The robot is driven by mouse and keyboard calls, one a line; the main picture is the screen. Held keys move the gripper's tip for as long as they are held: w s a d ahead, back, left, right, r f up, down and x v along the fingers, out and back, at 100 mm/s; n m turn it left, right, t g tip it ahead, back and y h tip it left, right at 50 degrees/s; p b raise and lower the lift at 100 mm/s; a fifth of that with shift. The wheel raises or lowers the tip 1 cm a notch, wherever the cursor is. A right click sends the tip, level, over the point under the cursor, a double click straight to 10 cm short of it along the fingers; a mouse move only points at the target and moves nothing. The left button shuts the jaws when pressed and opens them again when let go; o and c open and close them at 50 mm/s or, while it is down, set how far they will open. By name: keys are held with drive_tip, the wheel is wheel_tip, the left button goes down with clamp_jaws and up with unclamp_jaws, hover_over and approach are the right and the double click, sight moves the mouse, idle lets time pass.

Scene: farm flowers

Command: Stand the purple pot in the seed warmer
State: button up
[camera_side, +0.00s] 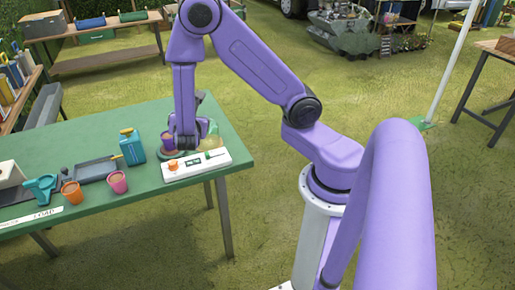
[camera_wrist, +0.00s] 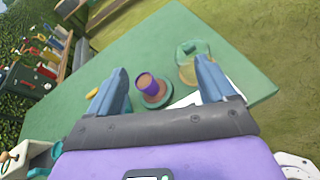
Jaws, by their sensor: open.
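The purple pot (camera_side: 168,139), filled with brown soil, is near the right end of the green table. In the wrist view the purple pot (camera_wrist: 153,88) appears upright over a round green base (camera_wrist: 156,101) with a reddish-brown disc; I cannot tell whether it touches it. A white unit (camera_side: 214,161) with an orange knob and small display lies beside it; I cannot tell which of these is the seed warmer. My gripper (camera_wrist: 162,78) is open and empty, its fingers apart on either side of the pot in the wrist view. In the side view my gripper (camera_side: 186,142) partly hides this area.
A yellowish translucent object (camera_side: 211,143) is close behind my gripper.

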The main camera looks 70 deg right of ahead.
drive_tip(key=s+a+r+m+g+y, duration=0.2)
drive_tip(key=s+a+m+y, duration=0.1)
drive_tip(key=s, duration=0.6)
drive_tip(key=s+a+r+m+g+y, duration=0.2)
drive_tip(key=s+a+y, duration=0.3)
drive_tip(key=s, duration=0.4)
drive_tip(key=s+a+r+m+g+y, duration=0.2)
drive_tip(key=s+a+m+g+y, duration=0.1)
drive_tip(key=s, duration=0.5)
drive_tip(key=shift+s+a+r+m+g+y, duration=0.3)
drive_tip(key=shift+s+a+r+m+y, duration=0.15)
drive_tip(key=shift+a, duration=0.65)
